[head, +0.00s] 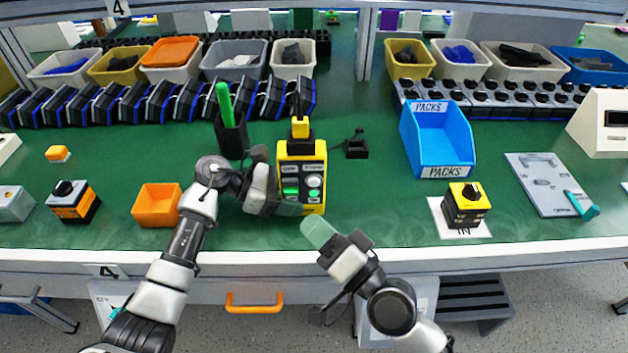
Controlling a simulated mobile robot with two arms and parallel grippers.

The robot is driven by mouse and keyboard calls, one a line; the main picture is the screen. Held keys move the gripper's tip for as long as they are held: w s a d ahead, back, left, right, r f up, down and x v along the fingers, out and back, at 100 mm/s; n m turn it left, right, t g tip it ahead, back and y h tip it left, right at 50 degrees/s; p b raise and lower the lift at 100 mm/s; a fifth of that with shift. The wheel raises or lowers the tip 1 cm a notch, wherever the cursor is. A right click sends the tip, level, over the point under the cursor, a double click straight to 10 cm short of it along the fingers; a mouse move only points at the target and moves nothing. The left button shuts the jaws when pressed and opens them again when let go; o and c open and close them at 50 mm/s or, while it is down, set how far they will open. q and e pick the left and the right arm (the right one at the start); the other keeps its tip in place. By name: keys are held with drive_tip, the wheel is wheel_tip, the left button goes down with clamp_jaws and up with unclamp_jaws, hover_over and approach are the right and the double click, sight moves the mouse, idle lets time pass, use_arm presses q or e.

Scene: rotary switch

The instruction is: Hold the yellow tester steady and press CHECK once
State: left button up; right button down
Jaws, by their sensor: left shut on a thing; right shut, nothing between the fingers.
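The yellow and black tester (318,160) stands upright near the table's front, with a yellow plug at its top. Its face has a green display, a round white button and a green button below that. The small lettering is too fine to read, so I cannot tell which one is CHECK. My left gripper (279,203) is shut on the tester's left side, low down, and hides part of that edge. My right gripper (314,229) is shut and empty, in front of and below the tester, with its green fingertips pointing toward it and apart from it.
An orange tray (157,205) and an orange-black switch (75,202) lie left. A black pen cup (231,137) stands behind my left gripper. A blue PACKS bin (437,140) and a yellow-topped switch (466,205) on an IN card stand right.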

use_arm(q)
drive_tip(key=o, duration=1)
drive_tip(key=shift+o, duration=0.2)
drive_tip(key=shift+a, duration=0.1)
